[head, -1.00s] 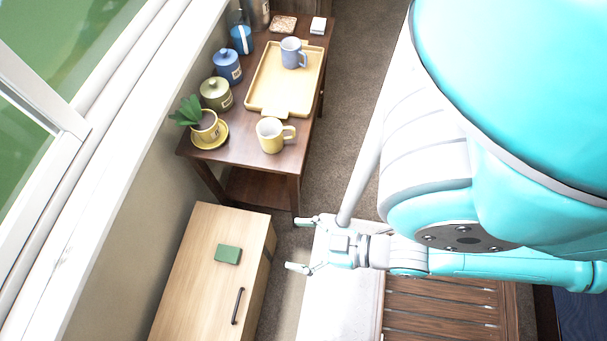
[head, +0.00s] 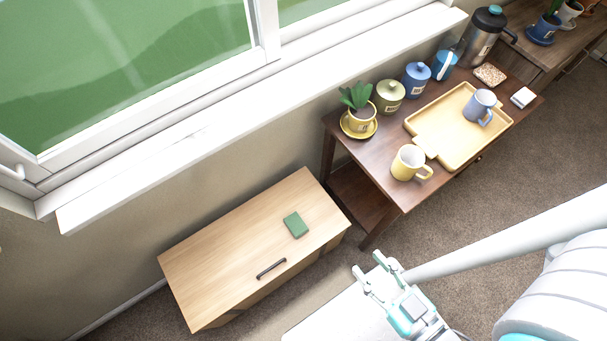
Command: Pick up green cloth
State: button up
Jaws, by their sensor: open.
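The green cloth (head: 296,225) is a small folded green rectangle lying flat on top of the light wooden cabinet (head: 230,240), near its right end. My gripper (head: 369,269) is open and empty, at the lower right of the cabinet. It is clearly apart from the cloth, with its fingers pointing up and left in the picture. Nothing hides the cloth.
A dark wooden table (head: 393,201) holds a yellow mug (head: 409,162), a yellow tray (head: 459,155), a plant pot and several jars. A window sill (head: 200,135) runs behind. The cabinet top is otherwise clear.

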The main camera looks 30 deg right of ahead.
aim_at(297, 226)
jog(key=j+z, duration=0.2)
jog(key=z, duration=0.2)
jog(key=j+z, duration=0.2)
jog(key=z, duration=0.25)
jog(key=k+j+z, duration=0.15)
jog(key=j, duration=0.3)
jog(key=k+j+z, duration=0.15)
jog(key=j, duration=0.3)
jog(key=k+j+z, duration=0.15)
jog(key=k+j, duration=0.2)
jog(key=k+j+z, duration=0.15)
jog(key=j, duration=0.25)
jog(key=k+j, duration=0.55)
jog(key=j, duration=0.15)
jog(key=i+l+u, duration=0.3)
jog(key=i+l, duration=0.4)
